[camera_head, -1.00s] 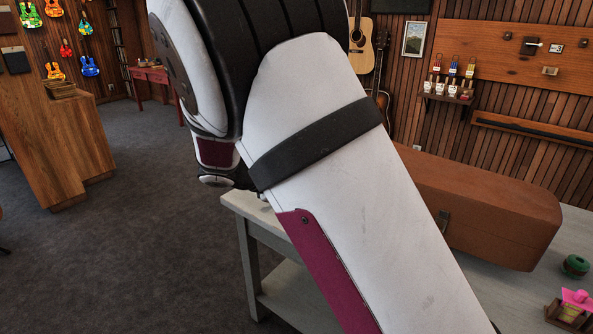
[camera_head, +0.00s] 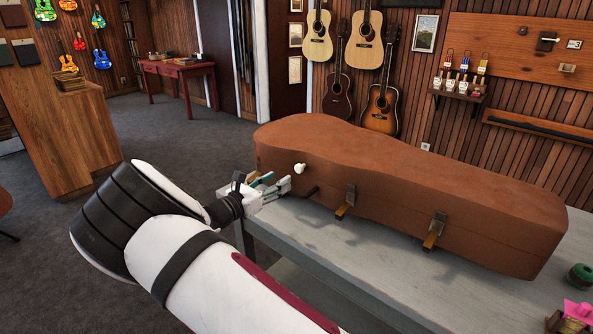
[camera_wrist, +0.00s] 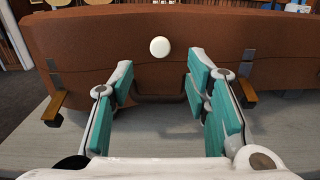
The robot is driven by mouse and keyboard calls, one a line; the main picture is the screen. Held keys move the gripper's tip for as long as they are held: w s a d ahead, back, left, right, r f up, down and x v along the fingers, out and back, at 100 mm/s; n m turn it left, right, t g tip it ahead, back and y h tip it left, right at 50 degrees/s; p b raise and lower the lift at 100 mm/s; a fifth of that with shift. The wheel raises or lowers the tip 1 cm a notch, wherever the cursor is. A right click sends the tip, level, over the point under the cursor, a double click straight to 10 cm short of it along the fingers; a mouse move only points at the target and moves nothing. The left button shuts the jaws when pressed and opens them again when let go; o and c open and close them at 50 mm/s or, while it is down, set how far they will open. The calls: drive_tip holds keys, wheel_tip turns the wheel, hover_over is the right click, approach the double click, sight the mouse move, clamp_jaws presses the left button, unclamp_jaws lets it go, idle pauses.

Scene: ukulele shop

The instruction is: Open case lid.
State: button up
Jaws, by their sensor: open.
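The brown case (camera_head: 420,185) lies on the grey table with its lid down. A white round knob (camera_head: 300,168) sits on its front side and also shows in the wrist view (camera_wrist: 159,47). Latches with tabs sticking outward are on the front, one near the middle (camera_head: 345,203) and one to the right (camera_head: 433,232). Two latches show in the wrist view, left (camera_wrist: 55,107) and right (camera_wrist: 246,94). My gripper (camera_head: 284,182) is open and empty at the case's left front, its teal-padded fingers (camera_wrist: 159,78) pointing at the front below the knob, which stands between them.
The grey table (camera_head: 350,262) has bare room in front of the case. A green round item (camera_head: 582,276) and a pink item (camera_head: 580,312) are at its right. A wooden counter (camera_head: 75,140) stands at the left. Guitars (camera_head: 382,105) hang on the wall behind.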

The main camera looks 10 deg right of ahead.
sight(298, 168)
drive_tip(key=x, duration=0.9)
clamp_jaws()
